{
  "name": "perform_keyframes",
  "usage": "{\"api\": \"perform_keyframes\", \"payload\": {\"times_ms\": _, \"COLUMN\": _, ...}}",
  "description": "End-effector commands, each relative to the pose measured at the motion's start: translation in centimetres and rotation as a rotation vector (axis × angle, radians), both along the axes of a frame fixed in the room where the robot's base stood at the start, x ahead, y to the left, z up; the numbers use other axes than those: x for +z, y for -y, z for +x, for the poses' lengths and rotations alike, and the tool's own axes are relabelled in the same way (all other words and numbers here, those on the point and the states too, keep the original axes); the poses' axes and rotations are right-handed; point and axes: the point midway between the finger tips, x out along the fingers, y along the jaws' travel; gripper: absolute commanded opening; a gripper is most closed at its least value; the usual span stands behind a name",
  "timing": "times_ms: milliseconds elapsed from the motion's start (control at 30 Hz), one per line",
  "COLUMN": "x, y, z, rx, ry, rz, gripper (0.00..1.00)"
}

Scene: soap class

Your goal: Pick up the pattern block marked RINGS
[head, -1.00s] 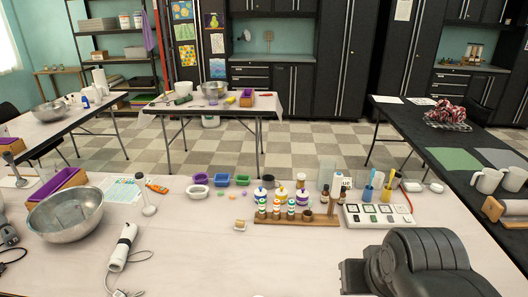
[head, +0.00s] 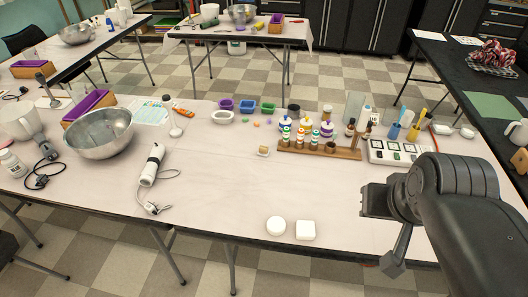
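A white tray (head: 373,158) near the right end of the front table holds several small square pieces with dark and green frames. They may be the pattern blocks, but their markings are too small to read, so I cannot tell which is marked RINGS. My gripper (head: 396,258) hangs low at the right, in front of the tray and nearer to me, apart from it. Its fingers are seen from the side and partly hidden by my arm, so its opening does not show. I see nothing held in it.
A wooden rack (head: 345,153) with small bottles stands left of the tray. Blue and yellow cups (head: 394,131) stand behind the tray. Two white pieces (head: 276,226) lie at the table's front edge. A steel bowl (head: 100,135) and white hand blender (head: 151,165) are left.

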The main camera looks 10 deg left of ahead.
Motion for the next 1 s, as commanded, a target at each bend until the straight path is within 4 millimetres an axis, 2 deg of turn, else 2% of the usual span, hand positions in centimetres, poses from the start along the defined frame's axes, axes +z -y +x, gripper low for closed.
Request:
{"api": "perform_keyframes", "payload": {"times_ms": 67, "x": 0.0, "y": 0.0, "z": 0.0, "rx": 0.0, "ry": 0.0, "rz": 0.0, "gripper": 0.0}}
{"api": "perform_keyframes", "payload": {"times_ms": 167, "x": 0.0, "y": 0.0, "z": 0.0, "rx": 0.0, "ry": 0.0, "rz": 0.0, "gripper": 0.07}}
{"api": "perform_keyframes", "payload": {"times_ms": 900, "x": 0.0, "y": 0.0, "z": 0.0, "rx": 0.0, "ry": 0.0, "rz": 0.0, "gripper": 0.67}}
{"api": "perform_keyframes", "payload": {"times_ms": 1000, "x": 0.0, "y": 0.0, "z": 0.0, "rx": 0.0, "ry": 0.0, "rz": 0.0, "gripper": 0.67}}
